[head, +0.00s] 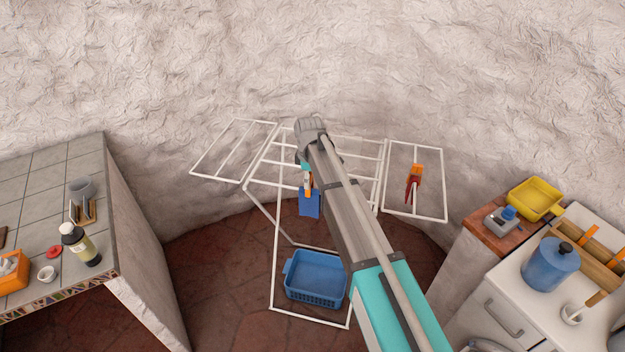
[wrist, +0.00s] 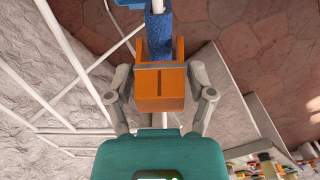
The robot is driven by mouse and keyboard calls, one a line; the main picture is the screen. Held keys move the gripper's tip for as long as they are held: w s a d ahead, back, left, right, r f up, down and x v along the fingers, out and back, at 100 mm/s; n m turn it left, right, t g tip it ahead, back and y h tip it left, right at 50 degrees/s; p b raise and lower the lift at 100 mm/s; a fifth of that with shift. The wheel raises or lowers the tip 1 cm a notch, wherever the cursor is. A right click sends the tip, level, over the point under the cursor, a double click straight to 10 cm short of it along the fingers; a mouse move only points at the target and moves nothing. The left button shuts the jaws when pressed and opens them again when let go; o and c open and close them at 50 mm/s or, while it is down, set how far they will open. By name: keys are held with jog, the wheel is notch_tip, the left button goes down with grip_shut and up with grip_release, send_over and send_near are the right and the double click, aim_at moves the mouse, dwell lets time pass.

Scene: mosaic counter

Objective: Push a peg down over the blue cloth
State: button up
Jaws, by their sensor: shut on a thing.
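A blue cloth (head: 310,206) hangs over a rail of the white drying rack (head: 274,262). In the wrist view the cloth (wrist: 159,30) wraps the white rail. My gripper (wrist: 161,90) is shut on an orange peg (wrist: 160,88), one finger on each side. The peg's open end straddles the cloth on the rail in the wrist view; how far down it sits I cannot tell.
A red cloth (head: 412,190) with an orange peg (head: 416,170) hangs on the rack's right wing. A blue basket (head: 316,275) sits low inside the rack. A tiled counter (head: 62,165) stands left, a white cabinet (head: 498,310) with a blue pot (head: 550,264) right.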

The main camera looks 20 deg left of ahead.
jog(key=shift+f+b, duration=1.15)
jog(key=shift+f, duration=0.15)
jog(key=shift+f, duration=0.1)
jog(key=o, duration=0.8)
jog(key=shift+d, duration=0.1)
